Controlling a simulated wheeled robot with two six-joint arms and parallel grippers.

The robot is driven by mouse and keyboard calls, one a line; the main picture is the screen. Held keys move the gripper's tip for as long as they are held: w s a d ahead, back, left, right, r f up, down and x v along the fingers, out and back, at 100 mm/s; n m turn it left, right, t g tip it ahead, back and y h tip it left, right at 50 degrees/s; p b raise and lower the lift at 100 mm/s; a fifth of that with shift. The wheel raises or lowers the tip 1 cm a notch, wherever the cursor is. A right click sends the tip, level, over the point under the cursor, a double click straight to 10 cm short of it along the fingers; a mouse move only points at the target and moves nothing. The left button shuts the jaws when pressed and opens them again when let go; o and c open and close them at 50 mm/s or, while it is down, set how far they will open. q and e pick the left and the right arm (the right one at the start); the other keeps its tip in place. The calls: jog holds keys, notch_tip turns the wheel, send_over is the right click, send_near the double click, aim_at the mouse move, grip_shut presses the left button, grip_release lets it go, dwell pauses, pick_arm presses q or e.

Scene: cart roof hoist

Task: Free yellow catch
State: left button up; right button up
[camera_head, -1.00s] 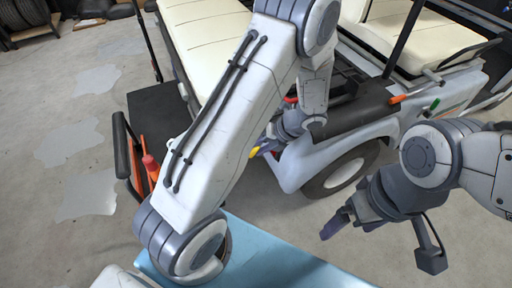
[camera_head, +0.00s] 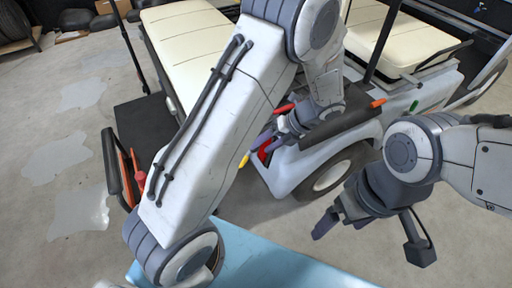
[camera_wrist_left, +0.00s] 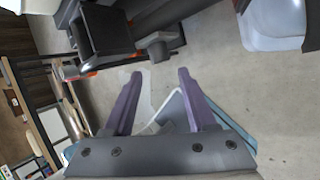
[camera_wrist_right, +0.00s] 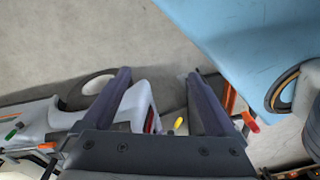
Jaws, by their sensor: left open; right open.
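The yellow catch (camera_head: 244,160) shows in the head view as a small yellow tip at the near left end of the cart's body, beside a red part (camera_head: 264,150). It also shows in the right wrist view (camera_wrist_right: 178,123), below and between my right fingers. My left gripper (camera_head: 262,143) is open and appears close beside the catch in the head view. In the left wrist view its fingers (camera_wrist_left: 160,74) are apart with nothing between them, and I cannot make out the catch there. My right gripper (camera_head: 338,226) is open and empty, in front of the cart's wheel.
The cart (camera_head: 300,170) has cream seats, an orange catch (camera_head: 378,102) and a green one (camera_head: 414,105) on its side. A black frame (camera_head: 110,160) with orange and red parts stands at the left. A blue surface (camera_head: 270,265) lies at the bottom. Bare floor lies between.

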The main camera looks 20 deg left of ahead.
pick_arm(q)
jog(key=shift+d+r, duration=0.15)
jog(key=shift+r, duration=0.05)
jog(key=shift+c, duration=0.4)
